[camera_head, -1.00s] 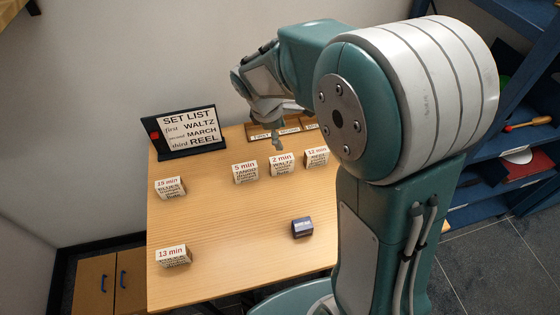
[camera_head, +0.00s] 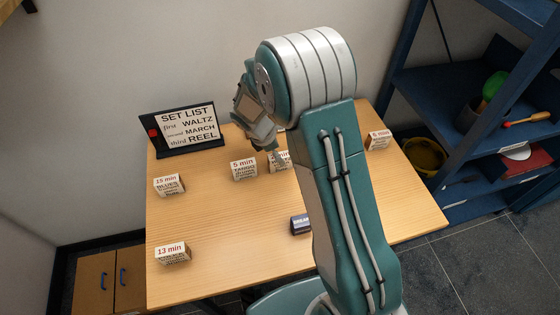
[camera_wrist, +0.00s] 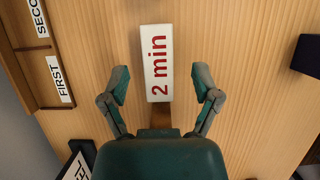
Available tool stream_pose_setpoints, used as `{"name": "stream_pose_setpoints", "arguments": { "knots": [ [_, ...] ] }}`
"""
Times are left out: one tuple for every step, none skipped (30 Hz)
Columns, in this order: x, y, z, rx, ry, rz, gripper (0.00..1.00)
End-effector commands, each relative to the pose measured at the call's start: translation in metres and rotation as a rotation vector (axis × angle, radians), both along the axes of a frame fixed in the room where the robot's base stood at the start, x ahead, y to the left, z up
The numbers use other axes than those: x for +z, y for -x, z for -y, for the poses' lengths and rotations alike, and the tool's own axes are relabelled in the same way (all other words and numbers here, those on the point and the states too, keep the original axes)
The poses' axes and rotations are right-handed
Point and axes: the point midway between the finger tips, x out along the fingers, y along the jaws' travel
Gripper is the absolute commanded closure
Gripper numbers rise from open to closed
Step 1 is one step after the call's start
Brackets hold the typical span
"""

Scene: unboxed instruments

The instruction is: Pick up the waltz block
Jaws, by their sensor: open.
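The waltz block is the white block with red "2 min" on top. In the wrist view the waltz block (camera_wrist: 157,62) stands upright on the table, just ahead of and between the fingertips. My gripper (camera_wrist: 160,84) is open, with a finger on either side of the block's near end and a gap on both sides. In the head view my gripper (camera_head: 277,155) hangs over the waltz block (camera_head: 285,161) and hides much of it. The set list sign (camera_head: 187,129) reads first waltz, second march, third reel.
A "5 min" block (camera_head: 244,169) stands close left of the waltz block. Other blocks are "15 min" (camera_head: 169,185), "13 min" (camera_head: 173,254) and "6 min" (camera_head: 378,141). A navy block (camera_head: 299,225) lies in front. A slotted rack (camera_wrist: 42,60) is behind. The table's left middle is clear.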

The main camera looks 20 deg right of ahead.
Motion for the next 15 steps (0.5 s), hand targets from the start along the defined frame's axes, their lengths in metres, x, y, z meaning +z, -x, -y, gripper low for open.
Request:
{"name": "stream_pose_setpoints", "arguments": {
  "knots": [
    [-0.010,-0.001,0.003,-0.002,0.000,-0.004,0.20],
    [-0.015,-0.002,0.005,-0.003,0.000,-0.004,0.20],
    [-0.020,-0.002,0.008,-0.004,0.000,-0.004,0.20],
    [-0.024,-0.002,0.009,-0.002,0.000,-0.003,0.20],
    [-0.027,-0.002,0.011,-0.002,0.001,-0.002,0.20],
    [-0.030,-0.002,0.012,-0.002,0.001,-0.001,0.20],
    [-0.032,-0.002,0.013,-0.002,0.000,-0.001,0.20],
    [-0.034,-0.002,0.013,-0.002,0.000,0.000,0.20],
    [-0.035,-0.002,0.013,-0.002,-0.001,0.000,0.20],
    [-0.035,-0.002,0.014,-0.002,-0.001,0.001,0.20],
    [-0.035,-0.002,0.014,-0.002,-0.001,0.001,0.20],
    [-0.035,-0.002,0.014,-0.002,-0.001,0.001,0.20],
    [-0.035,-0.002,0.014,-0.002,-0.001,0.001,0.20],
    [-0.035,-0.002,0.014,-0.002,-0.001,0.001,0.20],
    [-0.035,-0.002,0.014,-0.002,-0.001,0.001,0.20]
  ]
}}
